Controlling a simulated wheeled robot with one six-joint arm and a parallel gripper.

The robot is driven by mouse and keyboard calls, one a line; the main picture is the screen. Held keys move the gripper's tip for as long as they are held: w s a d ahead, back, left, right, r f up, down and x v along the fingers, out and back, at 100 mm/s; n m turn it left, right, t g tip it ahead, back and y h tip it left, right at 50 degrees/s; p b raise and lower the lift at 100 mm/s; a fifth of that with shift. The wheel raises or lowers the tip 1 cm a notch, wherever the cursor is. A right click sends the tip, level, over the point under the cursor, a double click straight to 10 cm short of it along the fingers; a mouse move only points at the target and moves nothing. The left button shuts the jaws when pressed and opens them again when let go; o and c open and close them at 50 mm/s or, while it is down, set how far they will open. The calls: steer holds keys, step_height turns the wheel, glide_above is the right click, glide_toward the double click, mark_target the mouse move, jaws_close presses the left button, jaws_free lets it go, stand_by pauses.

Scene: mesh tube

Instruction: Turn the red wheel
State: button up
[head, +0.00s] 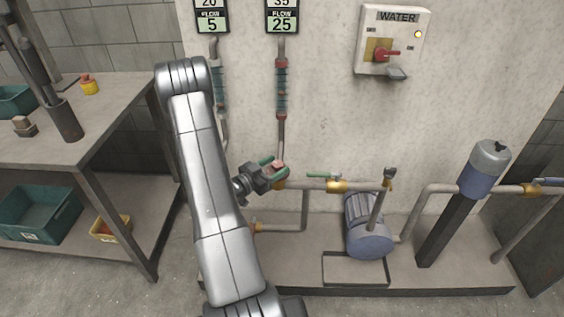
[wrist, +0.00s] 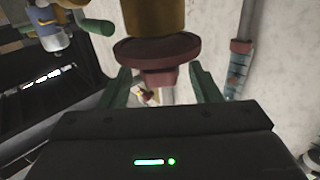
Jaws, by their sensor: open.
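The red wheel (wrist: 157,49) is a dull red disc with a narrower hub, joined to a brass valve body (wrist: 152,17) in the wrist view. In the head view only a small reddish bit of the wheel (head: 278,164) shows, at the pipe below the right flow meter; my gripper hides most of it. My gripper (head: 275,170) has green fingers and is open at the wheel. In the wrist view the fingers of my gripper (wrist: 162,80) stand apart on either side of the wheel's hub. I cannot tell whether they touch it.
A horizontal pipe with a brass valve (head: 338,187) and green lever runs right from the wheel. A blue pump (head: 368,232) stands below it. A WATER switch box (head: 393,42) hangs on the wall. A workbench (head: 105,112) stands at left. Bare wall lies above the pipe.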

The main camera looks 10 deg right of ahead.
mark_target(282, 162)
steer(key=shift+x, duration=1.75)
steer(key=c, duration=1)
steer(key=shift+f+n+t+b, duration=0.1)
steer(key=shift+n+t+b, duration=0.2)
steer(key=shift+t+b, duration=0.1)
